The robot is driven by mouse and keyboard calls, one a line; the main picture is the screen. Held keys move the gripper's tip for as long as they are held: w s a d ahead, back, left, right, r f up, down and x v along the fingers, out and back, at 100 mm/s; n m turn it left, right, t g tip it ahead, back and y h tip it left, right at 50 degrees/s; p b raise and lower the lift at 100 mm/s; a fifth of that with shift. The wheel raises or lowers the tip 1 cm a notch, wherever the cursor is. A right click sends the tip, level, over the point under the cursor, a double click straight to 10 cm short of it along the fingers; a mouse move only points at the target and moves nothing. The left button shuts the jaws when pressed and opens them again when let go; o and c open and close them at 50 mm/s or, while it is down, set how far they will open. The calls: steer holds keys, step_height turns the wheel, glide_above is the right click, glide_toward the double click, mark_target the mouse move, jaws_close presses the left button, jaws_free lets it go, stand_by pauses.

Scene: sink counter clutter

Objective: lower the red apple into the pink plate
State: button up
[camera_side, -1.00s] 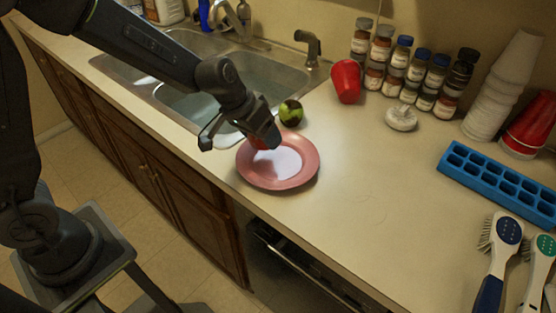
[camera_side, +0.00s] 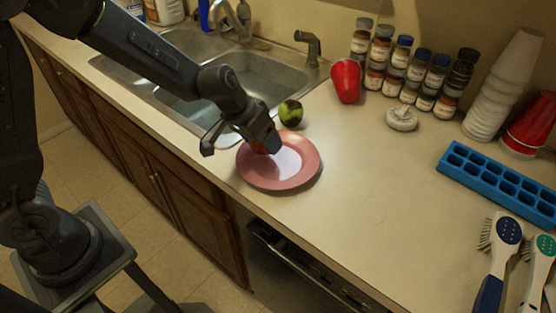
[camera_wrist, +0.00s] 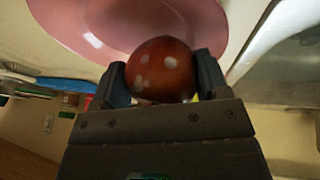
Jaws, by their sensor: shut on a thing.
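The red apple (camera_wrist: 160,68) sits between the two fingers of my gripper (camera_wrist: 160,80) in the wrist view, which are shut on it. In the side view only a small red part of the apple (camera_side: 259,147) shows beneath my gripper (camera_side: 262,143). The pink plate (camera_side: 303,175) with a pale centre lies on the counter near its front edge. The apple is over the plate's far left part; I cannot tell whether it touches the plate. The plate's rim (camera_wrist: 75,38) also shows beyond the apple in the wrist view.
A green fruit (camera_side: 291,112) sits just behind the plate. The sink (camera_side: 250,82) is to the left and behind. A red cup (camera_side: 346,82), spice jars (camera_side: 405,75) and a blue ice tray (camera_side: 498,183) stand farther right. The counter right of the plate is clear.

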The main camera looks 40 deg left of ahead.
steer(key=shift+f, duration=0.45)
stand_by(0.4)
steer(key=o, duration=1.1)
steer(key=shift+f, duration=0.1)
steer(key=shift+c, duration=0.2)
steer(key=shift+s, duration=0.1)
steer(key=v, duration=1.3)
steer(key=s+a+r+y, duration=0.1)
steer(key=s+a+r, duration=0.1)
steer(key=s, duration=0.6)
steer(key=s+a+r+t+y, duration=0.1)
steer(key=s+a+r, duration=0.1)
steer(key=s, duration=0.7)
steer(key=shift+y, duration=0.3)
